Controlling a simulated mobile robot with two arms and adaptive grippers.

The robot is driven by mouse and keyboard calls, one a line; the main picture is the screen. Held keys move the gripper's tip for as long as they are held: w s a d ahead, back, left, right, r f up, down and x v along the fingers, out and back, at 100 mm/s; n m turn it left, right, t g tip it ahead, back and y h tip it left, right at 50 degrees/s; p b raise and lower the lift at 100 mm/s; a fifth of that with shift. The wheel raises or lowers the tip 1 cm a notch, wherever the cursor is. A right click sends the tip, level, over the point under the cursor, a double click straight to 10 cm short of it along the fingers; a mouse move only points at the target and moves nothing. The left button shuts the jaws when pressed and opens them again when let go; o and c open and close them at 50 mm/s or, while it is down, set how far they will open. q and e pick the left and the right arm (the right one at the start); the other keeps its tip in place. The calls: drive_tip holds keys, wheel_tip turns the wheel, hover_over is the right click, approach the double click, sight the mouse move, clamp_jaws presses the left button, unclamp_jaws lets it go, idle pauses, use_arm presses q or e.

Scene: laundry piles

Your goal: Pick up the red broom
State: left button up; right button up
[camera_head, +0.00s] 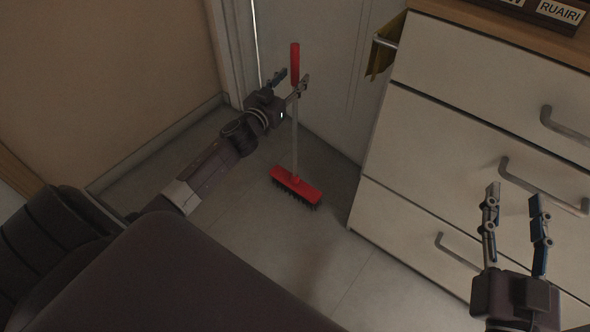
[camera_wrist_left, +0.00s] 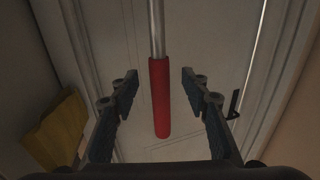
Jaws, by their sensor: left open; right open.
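The red broom (camera_head: 297,187) stands on the floor against the door, with a red bristled head at the bottom, a grey pole and a red grip at the top. My left gripper (camera_head: 293,80) is open close to the upper part of the broom, near the lower end of the red grip. In the left wrist view the red grip (camera_wrist_left: 160,98) shows between the two open fingers (camera_wrist_left: 160,92), touching neither as far as I can see. My right gripper (camera_head: 515,195) is open and empty in front of the drawers.
A white drawer cabinet (camera_head: 440,125) with grey handles stands to the right of the broom. A white door (camera_head: 330,50) is behind. The floor around the broom head is clear.

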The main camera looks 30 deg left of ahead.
use_arm(q)
drive_tip(key=shift+w+a, duration=0.1)
drive_tip(key=shift+w, duration=0.9)
use_arm(e)
drive_tip(key=r, duration=0.1)
drive_tip(key=r+t, duration=0.1)
drive_tip(key=r, duration=0.1)
drive_tip(key=shift+s+a+t, duration=0.1)
drive_tip(key=shift+s+t, duration=0.2)
use_arm(q)
drive_tip(key=shift+c, duration=0.3)
clamp_jaws()
drive_tip(key=shift+r, duration=0.15)
